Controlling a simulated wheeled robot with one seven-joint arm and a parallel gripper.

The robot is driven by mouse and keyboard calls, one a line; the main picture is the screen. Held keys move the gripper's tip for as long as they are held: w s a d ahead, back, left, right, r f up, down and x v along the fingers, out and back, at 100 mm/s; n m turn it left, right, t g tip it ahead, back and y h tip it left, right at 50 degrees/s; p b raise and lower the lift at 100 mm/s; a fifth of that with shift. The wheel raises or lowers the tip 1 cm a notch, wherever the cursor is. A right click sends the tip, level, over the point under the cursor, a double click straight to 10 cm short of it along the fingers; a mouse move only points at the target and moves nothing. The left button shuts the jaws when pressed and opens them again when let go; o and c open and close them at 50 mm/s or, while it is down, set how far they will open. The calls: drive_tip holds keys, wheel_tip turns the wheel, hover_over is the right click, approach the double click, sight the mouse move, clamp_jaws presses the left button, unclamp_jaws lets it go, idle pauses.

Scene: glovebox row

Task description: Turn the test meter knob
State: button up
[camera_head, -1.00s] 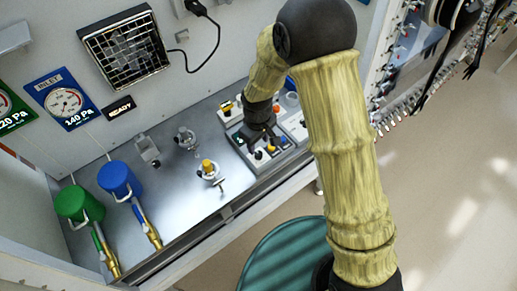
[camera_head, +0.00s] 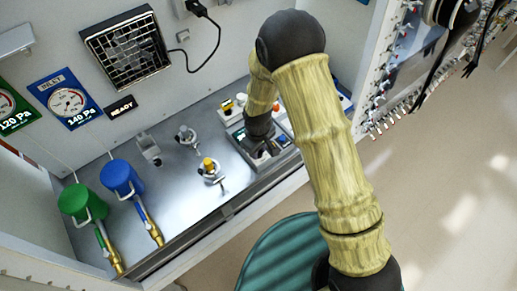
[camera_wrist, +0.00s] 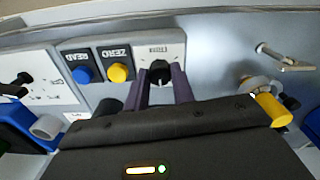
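The test meter's white panel (camera_wrist: 146,48) shows in the wrist view, with a black knob (camera_wrist: 159,72) under a small printed label. To the knob's left are a yellow button (camera_wrist: 118,73) marked ZERO and a blue button (camera_wrist: 85,75) marked READ. My gripper (camera_wrist: 160,82) is open, its two purplish fingers on either side of the knob; contact is not clear. In the head view my gripper (camera_head: 262,147) is low over the meter at the right of the bench, and the wrist hides the knob there.
A yellow-topped clamp fitting (camera_head: 209,170) stands left of the gripper and shows at the wrist view's right (camera_wrist: 270,108). A green canister (camera_head: 82,202) and a blue canister (camera_head: 122,178) are at the bench's left. Other modules adjoin the meter.

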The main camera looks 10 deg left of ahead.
drive_tip(key=shift+c, duration=0.6)
drive_tip(key=shift+m, duration=0.3)
drive_tip(key=shift+m+b, duration=0.85)
drive_tip(key=shift+m, duration=0.25)
drive_tip(key=shift+m+b, duration=0.5)
drive_tip(key=shift+m, duration=1)
drive_tip(key=o, duration=1)
